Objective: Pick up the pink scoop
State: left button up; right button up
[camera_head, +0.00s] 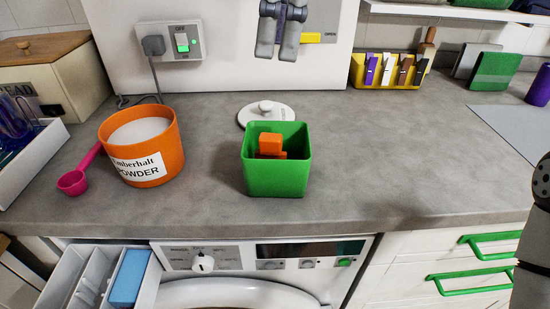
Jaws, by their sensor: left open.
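The pink scoop (72,183) lies on the grey counter at the left. Its bowl is toward the front, and its handle runs up and back, close beside the orange powder tub (112,157). The handle's far end is hard to make out by the tub. My right gripper is out of view.
A green box (277,180) with an orange thing inside stands mid-counter, a white lid (252,115) behind it. A white tray (38,160) and bread box (70,88) stand left. Below is an open drawer (65,278). The counter right of the green box is clear.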

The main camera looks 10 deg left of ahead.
aim_at(73, 183)
jog(key=k+l, duration=0.15)
jog(key=k, duration=0.35)
jog(key=k+l, duration=0.2)
jog(key=k, duration=0.25)
